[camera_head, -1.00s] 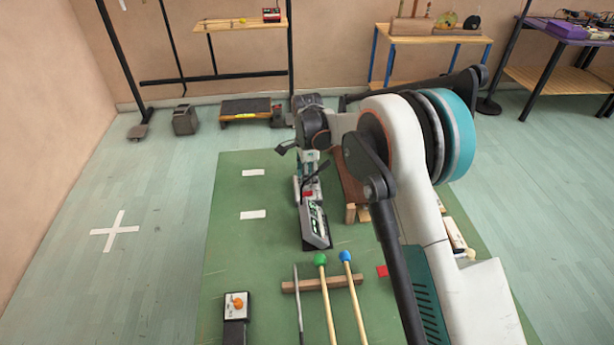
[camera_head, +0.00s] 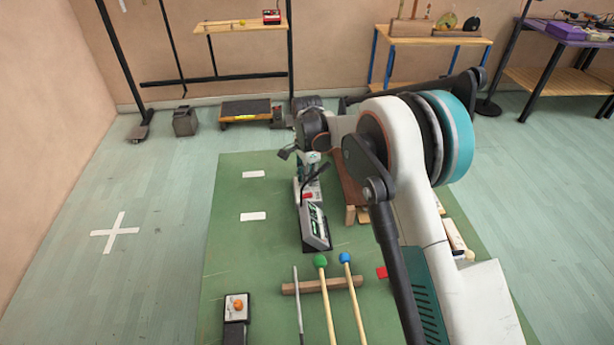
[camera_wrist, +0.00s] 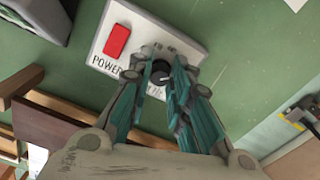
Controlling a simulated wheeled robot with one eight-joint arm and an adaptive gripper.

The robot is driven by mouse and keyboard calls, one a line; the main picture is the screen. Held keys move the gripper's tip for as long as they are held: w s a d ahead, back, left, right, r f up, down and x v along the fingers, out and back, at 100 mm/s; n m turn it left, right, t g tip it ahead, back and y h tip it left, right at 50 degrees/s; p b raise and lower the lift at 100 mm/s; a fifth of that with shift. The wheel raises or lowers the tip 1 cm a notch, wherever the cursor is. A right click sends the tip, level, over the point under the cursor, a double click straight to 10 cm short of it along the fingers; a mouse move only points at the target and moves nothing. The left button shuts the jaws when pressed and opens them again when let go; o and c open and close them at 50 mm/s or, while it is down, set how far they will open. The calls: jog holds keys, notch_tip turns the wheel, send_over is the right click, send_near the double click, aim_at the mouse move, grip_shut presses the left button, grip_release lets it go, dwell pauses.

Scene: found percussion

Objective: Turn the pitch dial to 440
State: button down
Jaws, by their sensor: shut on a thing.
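The pitch dial (camera_wrist: 161,74) is a small dark knob on a pale panel (camera_wrist: 128,22) in the wrist view. A red switch (camera_wrist: 117,40) marked POWER sits beside it. My gripper (camera_wrist: 162,82) has its teal-padded fingers closed around the dial. The small marks around the dial are partly covered by the fingers, and I cannot read its setting. In the head view the tuner box (camera_head: 315,228), with a sloped dark display, stands on the green mat.
Two mallets (camera_head: 328,299) and a thin rod lie on a wooden bar (camera_head: 322,285) in front of the box. A small box with an orange knob (camera_head: 238,305) is at front left. Wooden pieces (camera_head: 352,190) stand close to the right.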

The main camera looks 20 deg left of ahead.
jog(key=n, duration=0.5)
jog(key=shift+p, duration=0.4)
jog(key=shift+n, duration=2.4)
jog(key=c, duration=1.4)
grip_release()
notch_tip(320, 180, up, 12)
